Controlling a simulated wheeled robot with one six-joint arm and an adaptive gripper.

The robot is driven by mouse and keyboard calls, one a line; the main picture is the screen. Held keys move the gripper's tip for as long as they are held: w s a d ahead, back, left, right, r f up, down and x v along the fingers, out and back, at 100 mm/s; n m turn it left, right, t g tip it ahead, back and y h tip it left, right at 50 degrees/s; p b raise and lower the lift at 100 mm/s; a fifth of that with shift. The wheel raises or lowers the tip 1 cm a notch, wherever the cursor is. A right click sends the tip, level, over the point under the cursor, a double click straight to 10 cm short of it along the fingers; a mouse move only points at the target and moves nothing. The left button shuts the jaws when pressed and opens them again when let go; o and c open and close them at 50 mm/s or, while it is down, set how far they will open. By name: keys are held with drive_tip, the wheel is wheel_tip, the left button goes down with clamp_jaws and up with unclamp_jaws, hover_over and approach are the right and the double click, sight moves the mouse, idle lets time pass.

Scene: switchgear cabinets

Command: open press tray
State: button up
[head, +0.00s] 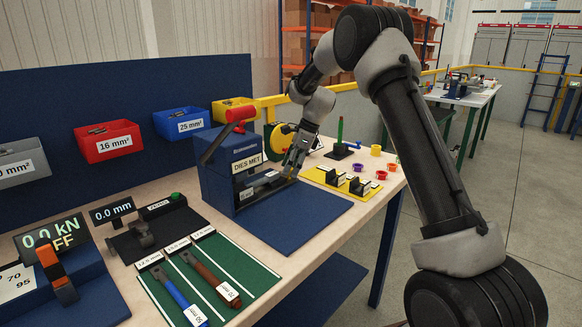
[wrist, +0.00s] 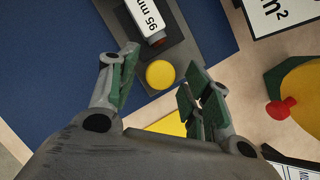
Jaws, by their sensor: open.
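The press (head: 216,178) is a dark blue box with a red-tipped lever on top and a "DIES MET" label. Its grey tray (head: 258,190) shows in the opening at the front right. In the wrist view the tray (wrist: 184,58) carries a part with a white "95 mm" label (wrist: 147,20). A round yellow knob (wrist: 160,74) is at the tray's near end. My gripper (head: 291,168) is at the tray's front end. In the wrist view my open gripper (wrist: 160,88) has its fingers on either side of the knob, with visible gaps.
A blue mat (head: 295,212) lies before the press. Yellow holders (head: 338,182) and small coloured rings (head: 376,167) stand to the right. A green mat (head: 210,280) holds cables at the front. A yellow-green reel (wrist: 300,90) is close on the right in the wrist view.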

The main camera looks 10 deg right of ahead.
clamp_jaws()
drive_tip(key=s+d, duration=0.2)
drive_tip(key=s, duration=0.1)
drive_tip(key=s+d, duration=0.3)
drive_tip(key=s, duration=0.1)
drive_tip(key=s+d, duration=0.2)
drive_tip(key=s, duration=0.2)
drive_tip(key=shift+s+d, duration=0.15)
drive_tip(key=shift+d, duration=0.1)
unclamp_jaws()
drive_tip(key=v, duration=1.2)
drive_tip(key=shift+a, duration=0.1)
